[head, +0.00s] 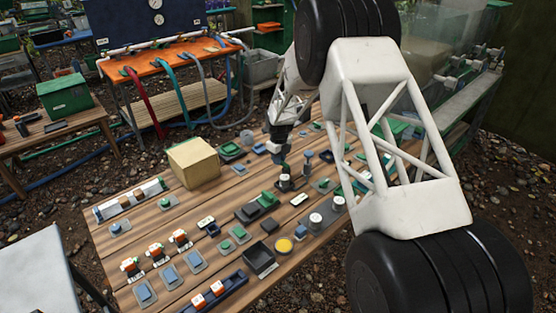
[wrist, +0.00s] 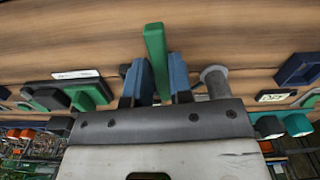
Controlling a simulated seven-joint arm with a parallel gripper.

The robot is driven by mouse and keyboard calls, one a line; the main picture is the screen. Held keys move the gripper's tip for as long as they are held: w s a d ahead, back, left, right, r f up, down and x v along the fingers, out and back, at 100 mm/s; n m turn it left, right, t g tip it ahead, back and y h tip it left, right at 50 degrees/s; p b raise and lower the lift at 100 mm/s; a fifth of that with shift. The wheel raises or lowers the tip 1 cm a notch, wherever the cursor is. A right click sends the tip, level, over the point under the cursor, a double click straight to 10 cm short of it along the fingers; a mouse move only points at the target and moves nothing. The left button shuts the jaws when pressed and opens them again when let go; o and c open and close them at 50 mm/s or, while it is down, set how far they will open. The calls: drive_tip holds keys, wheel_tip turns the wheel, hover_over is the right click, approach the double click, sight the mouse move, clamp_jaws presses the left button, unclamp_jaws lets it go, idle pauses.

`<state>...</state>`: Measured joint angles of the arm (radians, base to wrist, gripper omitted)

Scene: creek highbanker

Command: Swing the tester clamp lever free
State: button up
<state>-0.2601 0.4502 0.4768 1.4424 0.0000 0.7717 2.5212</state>
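A green upright lever (wrist: 155,50), which I take to be the tester clamp lever, stands between the two blue fingers of my gripper (wrist: 158,78) in the wrist view. The lever's lower end is hidden by the gripper body. In the head view my gripper (head: 281,152) points down over the far middle of the wooden bench (head: 215,200), and its fingers are too small to make out there.
A grey round-topped post (wrist: 214,80) stands just right of the fingers; a blue-topped post (head: 308,157) is near my gripper. A cardboard box (head: 194,162) sits to the left. Small parts, trays and switches crowd the bench. An orange table (head: 170,58) with hoses stands behind.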

drive_tip(key=shift+w, duration=0.1)
idle(0.3)
drive_tip(key=shift+w+d+m, duration=0.15)
drive_tip(key=shift+d+m, duration=0.05)
drive_tip(key=shift+m, duration=0.6)
drive_tip(key=o, duration=0.3)
drive_tip(key=shift+r, duration=3.5)
